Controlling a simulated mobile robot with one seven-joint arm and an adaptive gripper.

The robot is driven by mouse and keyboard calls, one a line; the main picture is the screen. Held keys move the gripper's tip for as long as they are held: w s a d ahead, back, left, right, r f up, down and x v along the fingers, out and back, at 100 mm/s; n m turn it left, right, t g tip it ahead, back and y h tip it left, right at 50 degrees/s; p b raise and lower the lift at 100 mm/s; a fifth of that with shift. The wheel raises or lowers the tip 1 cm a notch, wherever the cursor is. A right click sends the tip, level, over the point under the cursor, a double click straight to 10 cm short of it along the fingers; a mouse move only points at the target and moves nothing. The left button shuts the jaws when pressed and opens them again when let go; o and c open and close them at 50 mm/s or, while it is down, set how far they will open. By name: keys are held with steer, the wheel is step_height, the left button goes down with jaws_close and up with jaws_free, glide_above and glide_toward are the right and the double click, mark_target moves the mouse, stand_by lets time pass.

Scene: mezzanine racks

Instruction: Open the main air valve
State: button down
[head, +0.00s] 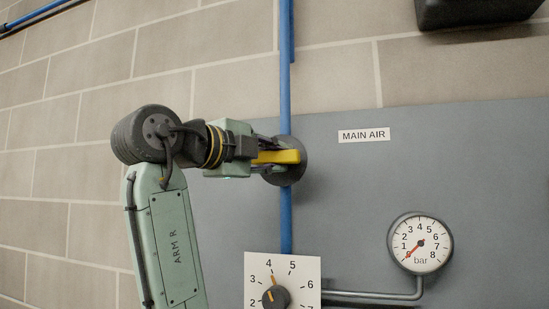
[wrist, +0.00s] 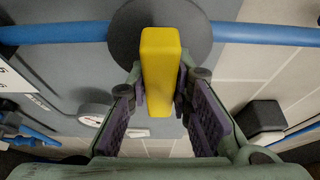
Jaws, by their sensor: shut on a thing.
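The main air valve has a yellow lever handle (head: 287,156) on a round dark grey body (head: 296,174), mounted on a vertical blue pipe (head: 286,90). The handle lies level, across the pipe. My gripper (head: 266,161) comes from the left and is shut on the handle. In the wrist view the yellow handle (wrist: 162,60) stands between the fingertips of my gripper (wrist: 160,85), with the round valve body (wrist: 123,35) behind it. A "MAIN AIR" label (head: 364,135) is to the right of the valve. The pressure gauge (head: 420,243) has its red needle near 0.
Below the valve is a white dial plate (head: 308,266) with a black knob (head: 275,299), its orange pointer near 4. A thin grey pipe (head: 370,295) links toward the gauge. A dark box (head: 480,10) hangs at upper right. The grey panel (head: 345,205) around the label is clear.

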stand_by(0.4)
steer(key=n+b, duration=0.1)
steer(key=n, duration=0.1)
steer(key=n+t+b, duration=0.1)
steer(key=shift+f+n, duration=0.2)
steer(key=shift+n, duration=0.2)
steer(key=n+t+b, duration=0.1)
steer(key=n, duration=0.2)
steer(key=n+t+b, duration=0.1)
steer(key=n+t, duration=0.1)
steer(key=n, duration=0.1)
steer(key=shift+b, duration=0.3)
steer(key=n+t+y, duration=0.1)
steer(key=n, duration=0.2)
steer(key=n+t+y+b, duration=0.1)
steer(key=n, duration=0.2)
steer(key=shift+r+b, duration=0.1)
steer(key=shift+b, duration=0.2)
steer(key=shift+n+t+y+b, duration=0.2)
steer(key=shift+n+t+y, duration=0.4)
steer(key=shift+n, duration=1.05)
steer(key=shift+n+t+y+b, duration=0.25)
steer(key=shift+n+y, duration=0.55)
steer(key=shift+n, duration=0.85)
steer(key=c, duration=1.4)
jaws_free()
steer(key=shift+r, duration=0.1)
steer(key=shift+c, duration=0.2)
